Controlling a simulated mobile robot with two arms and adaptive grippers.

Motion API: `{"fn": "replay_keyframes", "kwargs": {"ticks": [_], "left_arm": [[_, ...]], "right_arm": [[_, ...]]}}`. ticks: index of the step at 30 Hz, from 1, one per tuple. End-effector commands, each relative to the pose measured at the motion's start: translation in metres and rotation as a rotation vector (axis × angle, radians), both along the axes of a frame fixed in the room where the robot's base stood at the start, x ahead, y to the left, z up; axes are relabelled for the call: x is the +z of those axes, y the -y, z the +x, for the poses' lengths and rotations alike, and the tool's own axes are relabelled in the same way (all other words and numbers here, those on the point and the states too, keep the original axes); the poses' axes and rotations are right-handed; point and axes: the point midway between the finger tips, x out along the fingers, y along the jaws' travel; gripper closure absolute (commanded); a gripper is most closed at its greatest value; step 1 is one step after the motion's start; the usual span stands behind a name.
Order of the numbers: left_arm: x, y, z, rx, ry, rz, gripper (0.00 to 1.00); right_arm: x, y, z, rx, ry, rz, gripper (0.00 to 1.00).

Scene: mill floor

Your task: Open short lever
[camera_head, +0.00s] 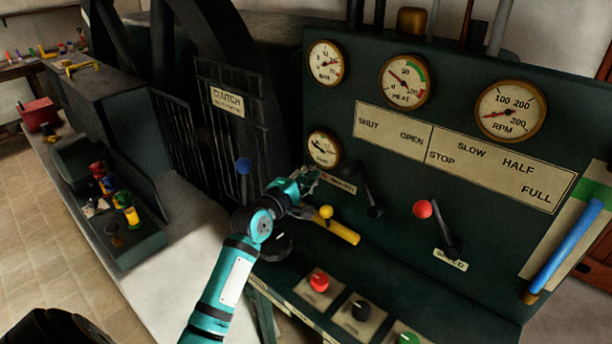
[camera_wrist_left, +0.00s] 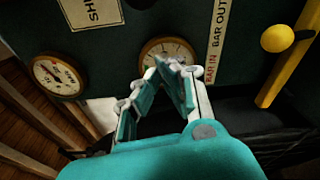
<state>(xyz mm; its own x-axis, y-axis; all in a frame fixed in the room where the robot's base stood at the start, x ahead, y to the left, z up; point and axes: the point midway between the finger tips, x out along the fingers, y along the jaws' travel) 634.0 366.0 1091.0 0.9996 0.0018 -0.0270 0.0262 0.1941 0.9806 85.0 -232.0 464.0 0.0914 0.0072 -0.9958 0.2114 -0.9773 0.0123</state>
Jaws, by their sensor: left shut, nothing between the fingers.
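A short black lever (camera_head: 368,190) stands on the dark green panel, below the plate (camera_head: 392,131) marked SHUT and OPEN. My left gripper (camera_head: 308,177) is shut and empty, left of this lever and just below a small round gauge (camera_head: 323,149). A visible gap separates it from the lever. In the left wrist view the shut fingers (camera_wrist_left: 158,88) point toward a gauge (camera_wrist_left: 168,52), and part of the SHUT plate (camera_wrist_left: 90,12) shows. I cannot make out the short lever in that view. My right gripper is not in view.
A yellow handle (camera_head: 338,232) and yellow ball (camera_head: 326,212) sit just below my left gripper. A red-knobbed lever (camera_head: 423,209) stands to the right, and a blue knob (camera_head: 243,165) to the left.

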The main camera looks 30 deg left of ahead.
Motion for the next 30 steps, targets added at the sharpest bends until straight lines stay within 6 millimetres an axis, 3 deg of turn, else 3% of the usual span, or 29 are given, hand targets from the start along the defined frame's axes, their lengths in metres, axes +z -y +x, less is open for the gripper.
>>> {"fn": "replay_keyframes", "kwargs": {"ticks": [8,10,16,30], "left_arm": [[0.001,-0.001,0.060,0.001,-0.001,0.002,1.00],[0.005,0.015,0.052,-0.002,-0.002,-0.003,1.00],[0.007,0.033,0.044,0.000,-0.001,-0.001,1.00],[0.006,0.037,0.043,0.000,0.000,0.002,1.00]], "right_arm": [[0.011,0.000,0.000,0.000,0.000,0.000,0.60],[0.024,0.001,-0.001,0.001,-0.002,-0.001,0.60],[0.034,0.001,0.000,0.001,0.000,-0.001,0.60],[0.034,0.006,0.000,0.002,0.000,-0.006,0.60]]}}
